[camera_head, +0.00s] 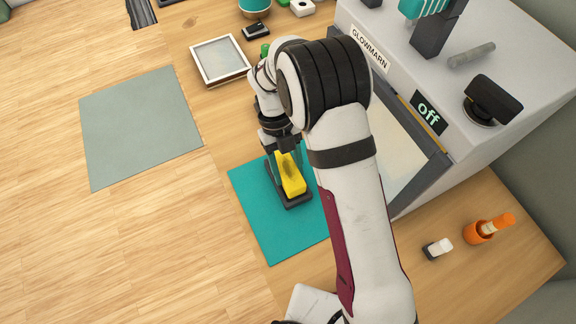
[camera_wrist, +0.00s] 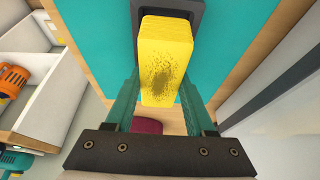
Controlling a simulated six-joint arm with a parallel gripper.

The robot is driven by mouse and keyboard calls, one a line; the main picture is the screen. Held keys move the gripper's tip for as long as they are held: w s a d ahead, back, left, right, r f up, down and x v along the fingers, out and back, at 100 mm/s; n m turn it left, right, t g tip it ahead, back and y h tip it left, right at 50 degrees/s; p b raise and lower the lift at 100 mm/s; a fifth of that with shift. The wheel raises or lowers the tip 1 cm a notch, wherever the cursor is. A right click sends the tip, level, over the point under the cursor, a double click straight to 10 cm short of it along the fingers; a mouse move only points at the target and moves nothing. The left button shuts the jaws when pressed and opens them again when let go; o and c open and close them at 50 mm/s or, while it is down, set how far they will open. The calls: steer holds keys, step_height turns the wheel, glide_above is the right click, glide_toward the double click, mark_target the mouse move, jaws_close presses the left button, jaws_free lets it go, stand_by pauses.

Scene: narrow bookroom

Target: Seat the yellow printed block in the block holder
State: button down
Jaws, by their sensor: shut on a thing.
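The yellow block (camera_head: 291,175) has a dark speckled print, which shows on its face in the wrist view (camera_wrist: 166,55). My gripper (camera_head: 286,150) is shut on it, with one finger on each side in the wrist view (camera_wrist: 160,88). The block holder (camera_head: 298,202) is a dark, low tray on a teal mat (camera_head: 262,225). In the wrist view the holder's dark rim (camera_wrist: 200,12) shows around the block's far end. The block is over or within the holder. Whether it rests on the holder's floor is hidden.
A white machine (camera_head: 480,80) marked GLOWMARN, its display reading "off", stands close on the right. A framed tray (camera_head: 221,60) lies behind my gripper. A grey mat (camera_head: 140,125) is bare at left.

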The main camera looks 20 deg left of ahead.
steer(key=shift+f, duration=0.65)
steer(key=shift+r, duration=0.15)
steer(key=shift+r, duration=0.7)
steer(key=shift+f, duration=0.35)
steer(key=shift+f, duration=0.4)
steer(key=shift+r, duration=0.75)
steer(key=shift+f, duration=0.15)
stand_by(0.5)
